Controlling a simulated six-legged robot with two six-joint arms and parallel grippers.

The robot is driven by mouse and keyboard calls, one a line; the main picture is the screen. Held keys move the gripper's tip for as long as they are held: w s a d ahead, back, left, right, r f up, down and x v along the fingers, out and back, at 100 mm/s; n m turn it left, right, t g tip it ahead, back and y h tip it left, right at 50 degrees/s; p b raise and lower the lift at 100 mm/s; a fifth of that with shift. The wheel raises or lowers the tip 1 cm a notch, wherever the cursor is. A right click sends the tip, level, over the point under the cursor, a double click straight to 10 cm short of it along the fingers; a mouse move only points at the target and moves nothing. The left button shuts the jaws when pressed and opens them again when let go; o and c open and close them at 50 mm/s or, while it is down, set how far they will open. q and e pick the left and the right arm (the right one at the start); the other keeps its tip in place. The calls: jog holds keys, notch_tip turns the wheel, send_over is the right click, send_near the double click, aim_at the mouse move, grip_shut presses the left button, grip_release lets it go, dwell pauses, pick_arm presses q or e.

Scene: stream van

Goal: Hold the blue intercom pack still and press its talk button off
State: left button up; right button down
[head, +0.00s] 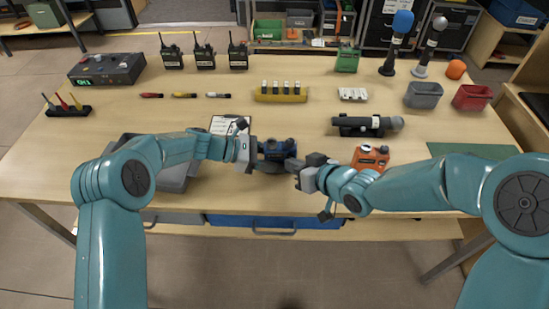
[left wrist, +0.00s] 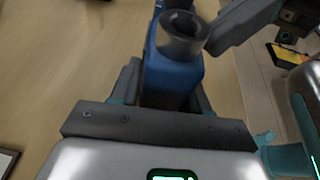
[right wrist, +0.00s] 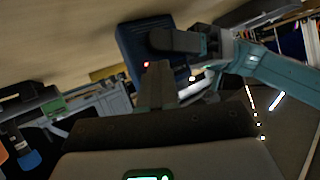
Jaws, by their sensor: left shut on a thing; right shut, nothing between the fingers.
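The blue intercom pack (head: 281,145) is at the front middle of the table, above a dark round shape. My left gripper (head: 265,150) is shut on it from the left. In the left wrist view the blue body (left wrist: 172,82) sits between the fingers, with a grey round knob on its end. In the right wrist view the pack (right wrist: 133,42) shows a small lit red light; a dark left finger covers part of it. My right gripper (head: 294,163) is shut and empty, its tips (right wrist: 158,68) close to the pack near that light. I cannot tell whether they touch.
An orange pack (head: 370,157) stands just right of my right gripper. A grey tray (head: 178,180) and a white sheet (head: 222,124) lie by my left arm. A black cylinder on a stand (head: 366,124) is behind right. The table's front edge is close.

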jog(key=shift+w, duration=0.15)
dwell(0.4)
jog(key=shift+s, duration=0.65)
jog(key=shift+s+d, duration=0.2)
jog(key=shift+s, duration=2.8)
pick_arm(q)
jog(key=o, duration=1.2)
